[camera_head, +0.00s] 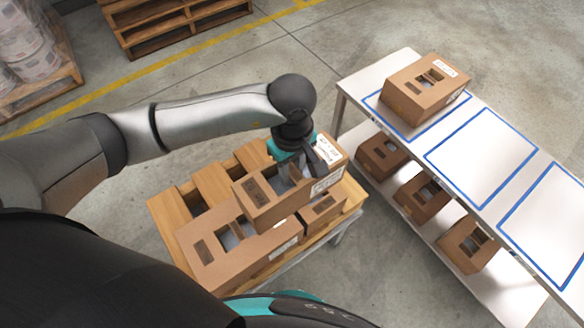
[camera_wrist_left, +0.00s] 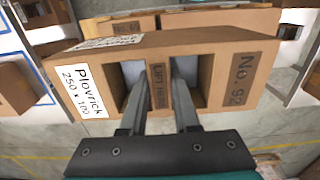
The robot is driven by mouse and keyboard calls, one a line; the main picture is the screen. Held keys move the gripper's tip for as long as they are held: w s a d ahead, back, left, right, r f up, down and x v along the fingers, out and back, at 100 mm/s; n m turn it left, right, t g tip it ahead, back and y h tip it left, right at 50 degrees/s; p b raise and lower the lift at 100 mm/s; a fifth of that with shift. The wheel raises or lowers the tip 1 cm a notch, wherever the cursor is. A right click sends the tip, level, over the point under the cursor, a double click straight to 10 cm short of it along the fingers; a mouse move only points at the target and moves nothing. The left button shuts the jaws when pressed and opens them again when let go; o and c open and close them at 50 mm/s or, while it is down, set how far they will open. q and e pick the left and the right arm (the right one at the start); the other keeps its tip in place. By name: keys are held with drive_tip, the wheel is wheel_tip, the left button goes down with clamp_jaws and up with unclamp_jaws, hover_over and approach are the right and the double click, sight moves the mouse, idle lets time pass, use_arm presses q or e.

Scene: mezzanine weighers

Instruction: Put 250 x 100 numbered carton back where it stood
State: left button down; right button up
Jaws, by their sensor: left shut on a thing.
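The 250 x 100 numbered carton (camera_head: 285,210) is brown, with a white label reading "Plovrick 250 x 100" and "No. 92" printed at its other end. My left gripper (camera_head: 300,170) is shut on its middle strip, one finger in each handle slot. The carton also shows in the left wrist view (camera_wrist_left: 222,92), with the gripper (camera_wrist_left: 157,88) on the "LIFT HERE" strip. In the head view it overlaps other cartons on a low wooden-topped stand (camera_head: 352,200); whether it touches them I cannot tell. My right gripper is not in view.
A white table (camera_head: 404,62) at the right has blue outlined areas: one holds a carton (camera_head: 425,88), two are bare (camera_head: 482,155). Several cartons (camera_head: 422,196) sit on its lower shelf. A large carton (camera_head: 225,255) lies on the stand's near side. Wooden pallets (camera_head: 170,28) stand behind.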

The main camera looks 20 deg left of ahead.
use_arm(q)
drive_tip(key=shift+f+b, duration=4)
drive_tip(key=shift+f, duration=0.45)
drive_tip(key=shift+f+b, duration=0.25)
drive_tip(key=shift+b, duration=0.05)
drive_tip(key=c, duration=0.6)
unclamp_jaws()
drive_tip(key=shift+o, duration=0.2)
wheel_tip(320, 180, up, 15)
drive_tip(key=shift+r+p, duration=0.2)
drive_tip(key=shift+p, duration=0.85)
